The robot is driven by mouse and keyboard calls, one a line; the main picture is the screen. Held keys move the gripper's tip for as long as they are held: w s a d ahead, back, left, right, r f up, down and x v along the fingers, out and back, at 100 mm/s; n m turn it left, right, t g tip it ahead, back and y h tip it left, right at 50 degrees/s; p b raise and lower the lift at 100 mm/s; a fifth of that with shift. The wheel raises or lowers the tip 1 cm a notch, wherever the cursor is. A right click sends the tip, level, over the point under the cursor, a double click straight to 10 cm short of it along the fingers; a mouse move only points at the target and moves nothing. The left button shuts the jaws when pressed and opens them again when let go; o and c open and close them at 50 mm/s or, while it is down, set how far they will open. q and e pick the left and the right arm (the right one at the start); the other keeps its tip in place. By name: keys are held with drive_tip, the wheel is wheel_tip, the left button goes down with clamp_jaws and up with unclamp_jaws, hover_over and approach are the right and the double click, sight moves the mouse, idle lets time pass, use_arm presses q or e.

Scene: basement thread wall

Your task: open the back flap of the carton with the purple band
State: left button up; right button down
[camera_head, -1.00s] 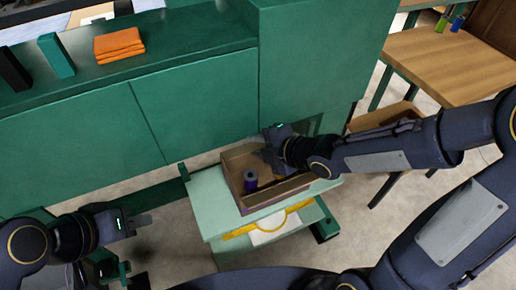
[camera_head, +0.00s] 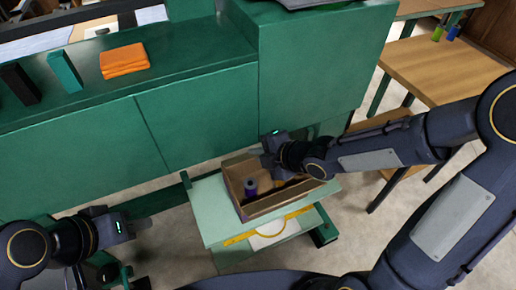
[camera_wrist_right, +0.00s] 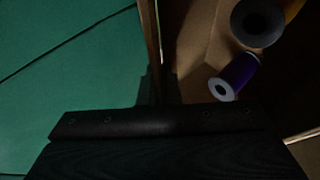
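The open brown carton (camera_head: 236,182) stands on a pale green top; a purple band is hard to make out on it now. A purple spool (camera_head: 250,187) stands inside; it also shows in the right wrist view (camera_wrist_right: 238,72). Its front panel (camera_head: 283,199) faces me. My right gripper (camera_head: 268,162) is at the carton's back right rim, pointing down. In the right wrist view a thin upright cardboard edge (camera_wrist_right: 150,45) runs down to the dark fingers (camera_wrist_right: 157,88); whether they grip it is unclear. My left gripper (camera_head: 143,226) is empty, away to the left.
Green cabinets (camera_head: 195,125) rise close behind the carton. The pale green stand (camera_head: 208,205) has a yellow curved strip (camera_head: 290,217) below its top. An orange folded cloth (camera_head: 124,60) lies on the counter. A wooden table (camera_head: 450,65) is at right.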

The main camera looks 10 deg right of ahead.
drive_tip(key=g+p, duration=0.1)
drive_tip(key=p, duration=0.4)
drive_tip(key=w+r+g+h+p, duration=0.1)
drive_tip(key=g+p, duration=0.1)
drive_tip(key=p, duration=0.3)
drive_tip(key=r+m+g+h+p, duration=0.1)
drive_tip(key=p, duration=0.5)
drive_tip(key=shift+w+a+g, duration=0.25)
drive_tip(key=shift+w+g, duration=0.05)
drive_tip(key=shift+g, duration=0.1)
drive_tip(key=shift+w+f+g+p, duration=0.15)
drive_tip(key=shift+f+g+p, duration=0.2)
drive_tip(key=shift+p, duration=0.4)
drive_tip(key=c, duration=1.6)
unclamp_jaws()
drive_tip(key=shift+c, duration=0.2)
drive_tip(key=p+v, duration=0.1)
drive_tip(key=v, duration=0.6)
drive_tip(key=shift+d+r, duration=0.1)
drive_tip(key=shift+r, duration=0.3)
